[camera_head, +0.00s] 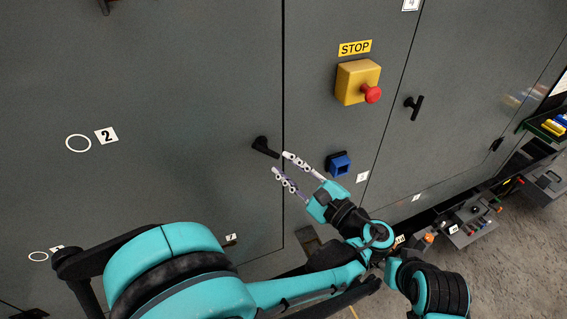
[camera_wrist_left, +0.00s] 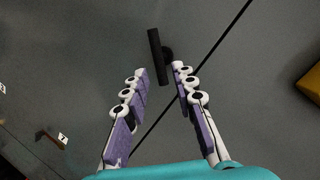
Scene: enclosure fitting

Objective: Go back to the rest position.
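My left gripper (camera_head: 281,163) is in front of the grey cabinet doors, its two fingers spread and nothing between them. In the head view, its fingertips are close to a black door handle (camera_head: 265,147); I cannot tell from this view whether they touch. In the left wrist view, the fingers of the left gripper (camera_wrist_left: 160,72) are apart, and the black handle (camera_wrist_left: 158,57) shows just beyond the tips. My right gripper is not in view.
A yellow box with a red stop button (camera_head: 371,94) and a blue block (camera_head: 339,164) are on the panel right of the gripper. Another black handle (camera_head: 413,107) is farther right. Several low trays with parts stand at the right, by bare floor (camera_head: 520,255).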

